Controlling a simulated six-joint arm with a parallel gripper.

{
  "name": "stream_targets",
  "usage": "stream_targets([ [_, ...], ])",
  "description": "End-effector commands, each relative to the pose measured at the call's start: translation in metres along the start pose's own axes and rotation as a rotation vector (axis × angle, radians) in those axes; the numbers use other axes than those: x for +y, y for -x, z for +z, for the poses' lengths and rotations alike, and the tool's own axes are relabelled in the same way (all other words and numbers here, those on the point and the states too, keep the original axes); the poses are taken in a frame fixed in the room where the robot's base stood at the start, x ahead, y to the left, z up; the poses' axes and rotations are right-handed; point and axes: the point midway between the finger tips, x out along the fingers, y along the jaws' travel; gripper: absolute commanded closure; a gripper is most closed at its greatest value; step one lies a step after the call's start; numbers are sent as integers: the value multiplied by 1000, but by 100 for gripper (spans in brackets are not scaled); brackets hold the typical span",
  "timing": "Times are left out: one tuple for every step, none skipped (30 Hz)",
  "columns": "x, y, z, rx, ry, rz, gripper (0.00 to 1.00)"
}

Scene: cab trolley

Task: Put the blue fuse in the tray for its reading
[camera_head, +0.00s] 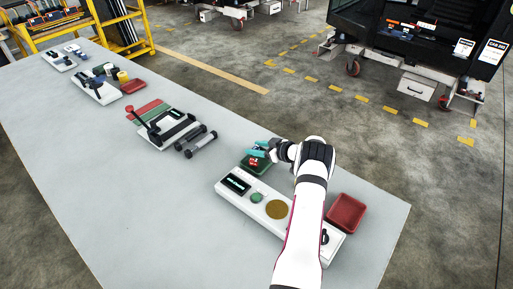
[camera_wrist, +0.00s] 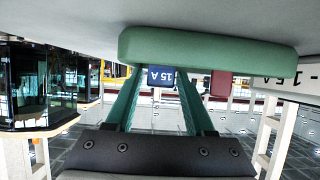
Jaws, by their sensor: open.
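My gripper (camera_head: 257,150) is at the green tray (camera_head: 247,170), with its teal fingers low over the tray's far side. In the wrist view, which is upside down, the fingers (camera_wrist: 158,85) are apart. A blue fuse (camera_wrist: 160,76) marked "15 A" shows between the fingertips at the rim of the green tray (camera_wrist: 205,52). I cannot tell whether it touches the fingers or rests in the tray; its lower part is hidden. A small red and white thing (camera_head: 253,161) shows in the green tray. The white tester (camera_head: 231,205) has a dark screen (camera_head: 237,183), too small to read.
A red tray (camera_head: 346,213) lies right of the tester, behind my arm. A green button (camera_head: 257,197) and a brass disc (camera_head: 277,209) are on the tester. Other devices and trays stand on the table (camera_head: 120,215) to the left. The front left of the table is clear.

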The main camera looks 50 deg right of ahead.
Motion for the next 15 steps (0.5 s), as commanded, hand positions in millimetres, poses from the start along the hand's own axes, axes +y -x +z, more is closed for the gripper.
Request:
stream_targets([
  [-3,0,1,-5,-1,-7,34],
  [-3,2,-2,-4,0,-7,34],
  [-2,9,-2,-4,-2,-5,34],
  [-1,16,-2,-5,-4,-3,34],
  [-1,24,-2,-4,-4,-2,34],
  [-1,36,-3,-3,-3,-2,34],
  [0,45,-3,-4,-3,-1,34],
  [0,55,-3,-4,-3,-1,34],
  [-1,66,-3,-3,-3,-2,34],
  [0,75,-3,-3,-3,-1,34],
  [0,82,-3,-3,-2,-1,34],
  [0,92,-3,-3,-3,-1,34],
  [0,98,-3,-2,-1,-1,34],
  [0,104,-3,-3,-1,-2,34],
  [0,110,-3,-3,-1,-3,34],
])
